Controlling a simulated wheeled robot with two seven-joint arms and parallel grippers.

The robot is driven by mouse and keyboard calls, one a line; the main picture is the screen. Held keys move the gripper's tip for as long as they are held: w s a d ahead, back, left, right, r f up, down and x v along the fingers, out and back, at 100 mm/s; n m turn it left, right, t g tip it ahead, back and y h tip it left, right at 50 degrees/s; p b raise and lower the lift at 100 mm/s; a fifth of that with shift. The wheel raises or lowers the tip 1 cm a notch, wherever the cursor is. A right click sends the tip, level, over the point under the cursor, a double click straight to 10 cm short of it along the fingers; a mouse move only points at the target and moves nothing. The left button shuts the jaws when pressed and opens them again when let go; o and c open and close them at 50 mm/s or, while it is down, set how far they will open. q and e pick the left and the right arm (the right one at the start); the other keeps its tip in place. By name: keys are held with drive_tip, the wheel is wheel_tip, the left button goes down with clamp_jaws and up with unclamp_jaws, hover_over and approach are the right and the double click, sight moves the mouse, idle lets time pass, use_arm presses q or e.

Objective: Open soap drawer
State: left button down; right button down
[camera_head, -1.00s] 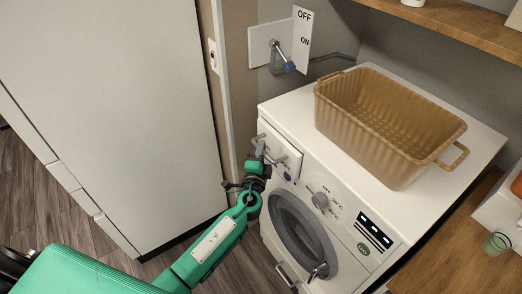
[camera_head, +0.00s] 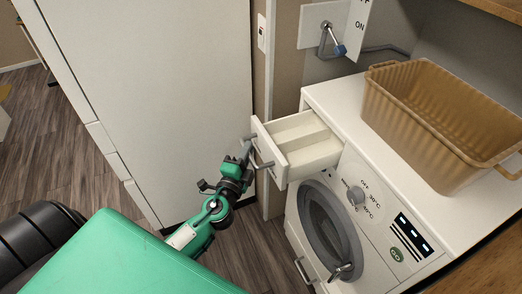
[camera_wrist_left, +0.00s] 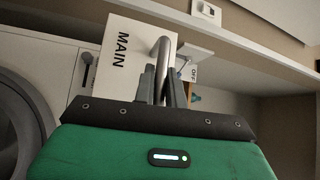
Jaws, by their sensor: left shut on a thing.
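The soap drawer (camera_head: 303,143) is at the upper left of the white washing machine (camera_head: 372,210). It is pulled well out, and its pale inner compartments show from above. My left gripper (camera_head: 250,146) is at the drawer front, shut on the grey drawer handle (camera_head: 262,160). In the left wrist view, the fingers (camera_wrist_left: 160,88) close around the grey handle (camera_wrist_left: 166,50), beside the white drawer front marked MAIN (camera_wrist_left: 118,50). My right gripper is not in view.
A brown ribbed basket (camera_head: 440,120) stands on top of the machine. The round door (camera_head: 330,222) is shut below the drawer. A tall white cabinet (camera_head: 165,90) stands to the left. A wall valve with a blue tip (camera_head: 339,49) is behind. Floor is free in front.

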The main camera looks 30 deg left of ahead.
use_arm(q)
drive_tip(key=shift+s+a, duration=0.2)
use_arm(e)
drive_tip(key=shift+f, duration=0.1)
use_arm(q)
drive_tip(key=c, duration=1.5)
unclamp_jaws()
drive_tip(key=shift+o, duration=0.2)
